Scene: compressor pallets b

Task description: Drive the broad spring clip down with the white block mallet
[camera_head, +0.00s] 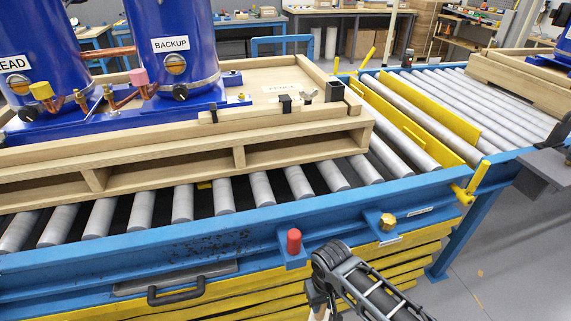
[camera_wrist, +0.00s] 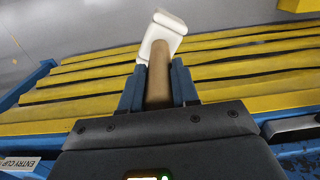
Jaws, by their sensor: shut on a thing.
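In the wrist view my gripper (camera_wrist: 157,86) is shut on the tan handle of the white block mallet (camera_wrist: 160,35). The white head sticks out beyond the blue fingertips, over the yellow slats. In the head view my gripper (camera_head: 315,296) is low in front of the conveyor's blue side rail, mostly hidden by my wrist, and the mallet head is not clearly visible. Small dark fittings (camera_head: 285,103) sit along the near right edge of the pallet (camera_head: 240,157). I cannot tell whether one of them is the broad spring clip.
A red knob (camera_head: 294,241) and a brass knob (camera_head: 388,222) stand on brackets along the blue rail (camera_head: 200,238). A label starting "ENTRY CL" (camera_wrist: 20,164) shows in the wrist view. Blue tanks (camera_head: 175,45) stand on the pallet. Yellow levers (camera_head: 477,178) stand at the right.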

